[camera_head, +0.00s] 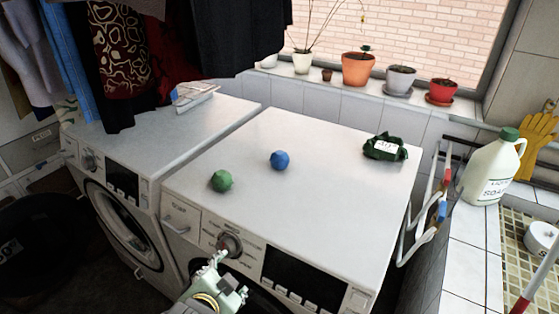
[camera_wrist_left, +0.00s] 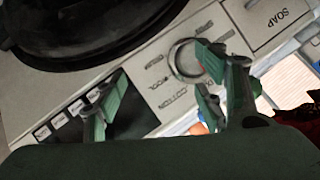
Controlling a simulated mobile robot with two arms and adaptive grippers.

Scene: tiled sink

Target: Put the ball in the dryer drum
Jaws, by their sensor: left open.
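A green ball (camera_head: 221,181) and a blue ball (camera_head: 280,160) rest apart on the white top of the right-hand machine (camera_head: 325,190). My left gripper (camera_head: 228,280) is low in front of that machine, near its dial (camera_head: 230,244), below and apart from both balls. In the left wrist view its fingers (camera_wrist_left: 165,92) are spread, with the dial (camera_wrist_left: 186,60) and panel beyond and no ball between them. A dark round door (camera_wrist_left: 90,25) shows at the top left there. The left-hand machine has a round door (camera_head: 118,218). Which machine is the dryer, I cannot tell. My right gripper is not in view.
A dark green package (camera_head: 385,147) lies at the machine top's back right. A soap jug (camera_head: 492,168) stands on the tiled ledge at right. Flowerpots (camera_head: 358,69) line the windowsill. Clothes (camera_head: 190,40) hang over the left machine. A dark basket (camera_head: 40,245) is at lower left.

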